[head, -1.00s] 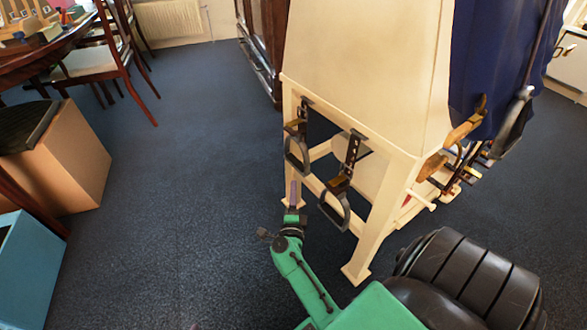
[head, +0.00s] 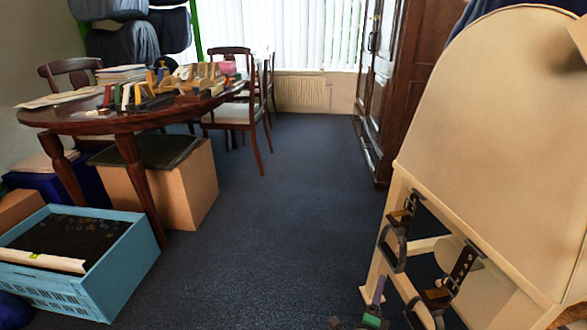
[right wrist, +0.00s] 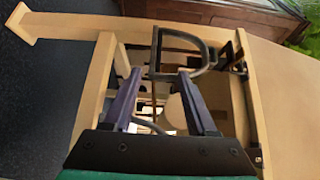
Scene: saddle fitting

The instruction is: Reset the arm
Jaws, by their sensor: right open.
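My right gripper (head: 376,300) shows at the bottom edge of the head view, in front of the pale wooden stand (head: 490,130). In the right wrist view its two dark fingers (right wrist: 160,78) are apart, with nothing clamped between them. A dark metal stirrup (right wrist: 205,58) lies just beyond the fingertips there; whether they touch it I cannot tell. In the head view two stirrups hang on straps at the stand's end, one at the left (head: 392,250) and one lower right (head: 432,312), partly cut off. My left gripper is not in view.
A wooden table (head: 70,119) with books and tack items stands at the left, with a chair (head: 240,112) behind. A blue crate (head: 110,282) and cardboard box (head: 195,185) stand below. A dark cabinet (head: 400,90) is behind the stand. The carpet (head: 270,230) between is clear.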

